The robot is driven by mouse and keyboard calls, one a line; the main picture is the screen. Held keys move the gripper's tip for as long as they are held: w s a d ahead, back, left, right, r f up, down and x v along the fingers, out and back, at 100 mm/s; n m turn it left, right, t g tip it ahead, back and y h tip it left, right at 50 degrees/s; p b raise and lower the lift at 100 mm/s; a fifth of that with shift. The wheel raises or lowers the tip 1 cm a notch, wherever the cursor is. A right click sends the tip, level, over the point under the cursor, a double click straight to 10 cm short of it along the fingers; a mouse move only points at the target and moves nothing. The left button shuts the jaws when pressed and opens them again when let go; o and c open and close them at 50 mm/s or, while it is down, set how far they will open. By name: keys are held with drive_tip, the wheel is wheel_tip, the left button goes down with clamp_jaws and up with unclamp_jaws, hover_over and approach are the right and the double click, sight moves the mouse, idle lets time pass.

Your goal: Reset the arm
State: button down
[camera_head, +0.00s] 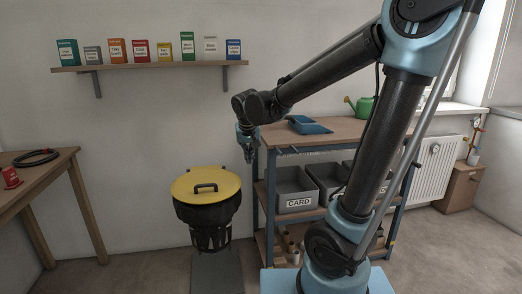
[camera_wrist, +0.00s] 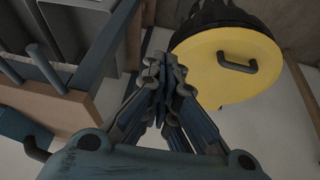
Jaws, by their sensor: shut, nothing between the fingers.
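My arm reaches up and out to the left in the head view, and my gripper (camera_head: 248,156) hangs at its end, pointing down. The gripper is shut and empty. It is in the air beside the left end of the blue-framed shelf unit, up and to the right of the yellow bin lid. In the wrist view the fingers of my gripper (camera_wrist: 167,65) meet at their tips, with nothing between them.
A black bin with a yellow lid (camera_head: 190,186) stands below left; the lid (camera_wrist: 215,82) shows in the wrist view. The shelf unit (camera_head: 340,128) carries a blue dustpan (camera_head: 308,125), a green watering can (camera_head: 362,106) and grey crates (camera_head: 297,186). A wooden table (camera_head: 40,178) is left.

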drive_tip(key=s+d, duration=0.5)
drive_tip(key=d, duration=0.5)
drive_tip(key=s+d+f+m+g, duration=0.1)
drive_tip(key=s+d+f, duration=0.4)
drive_tip(key=s+d, duration=0.2)
drive_tip(key=s+d+f+g, duration=0.1)
drive_tip(key=s+d+f, duration=0.4)
drive_tip(key=s, duration=0.6)
drive_tip(key=d, duration=0.2)
drive_tip(key=shift+d+f+m+g, duration=0.3)
drive_tip(key=shift+f+m, duration=0.1)
drive_tip(key=shift+s, duration=0.1)
